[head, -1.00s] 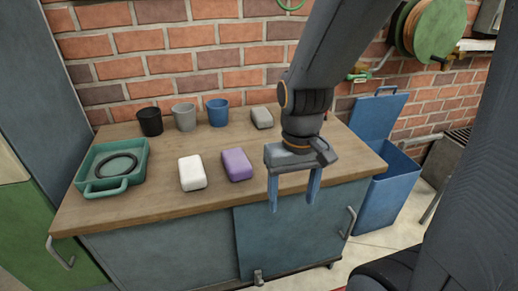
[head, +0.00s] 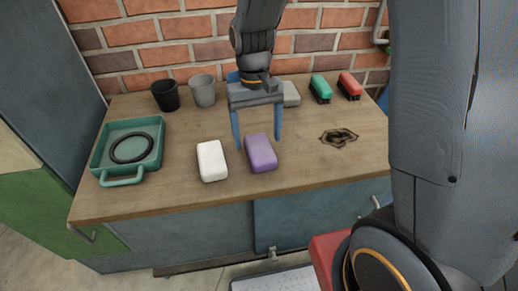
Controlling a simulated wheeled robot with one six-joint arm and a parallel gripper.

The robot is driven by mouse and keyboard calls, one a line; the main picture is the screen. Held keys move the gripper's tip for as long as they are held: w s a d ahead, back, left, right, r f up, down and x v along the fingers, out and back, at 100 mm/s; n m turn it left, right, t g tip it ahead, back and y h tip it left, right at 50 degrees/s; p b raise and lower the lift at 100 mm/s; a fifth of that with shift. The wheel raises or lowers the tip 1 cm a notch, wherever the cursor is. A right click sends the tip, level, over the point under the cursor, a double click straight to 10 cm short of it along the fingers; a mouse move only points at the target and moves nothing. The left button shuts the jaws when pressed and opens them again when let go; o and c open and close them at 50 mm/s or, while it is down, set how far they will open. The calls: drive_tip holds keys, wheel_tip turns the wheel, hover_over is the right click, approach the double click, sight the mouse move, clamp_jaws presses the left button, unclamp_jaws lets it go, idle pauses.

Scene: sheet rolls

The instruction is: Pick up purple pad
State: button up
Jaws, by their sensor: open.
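The purple pad (head: 261,153) lies flat on the wooden worktop, right of a white pad (head: 212,161) with a small gap between them. My gripper (head: 258,143) points down with its two blue fingers apart. In the head view its fingertips show just behind and around the far end of the purple pad. Nothing is between the fingers that I can see held. I cannot tell the exact height of the fingertips above the worktop.
A teal tray (head: 107,165) holding a black ring stands at left. Black (head: 166,96) and grey (head: 203,91) cups stand at the back. A grey pad (head: 291,94), green (head: 320,89) and red (head: 349,86) staplers and a dark patch (head: 339,137) lie right. A blue cup is mostly hidden behind my gripper.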

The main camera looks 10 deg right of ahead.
sight(260, 147)
drive_tip(key=f, duration=0.3)
drive_tip(key=s+f+p, duration=0.1)
drive_tip(key=shift+d+f, duration=0.25)
drive_tip(key=shift+f, duration=0.15)
drive_tip(key=c, duration=1.2)
drive_tip(key=shift+o, duration=0.2)
drive_tip(key=shift+r, duration=0.15)
wheel_tip(260, 147, up, 10)
drive_tip(key=shift+f+b, duration=0.1)
drive_tip(key=shift+b, duration=0.5)
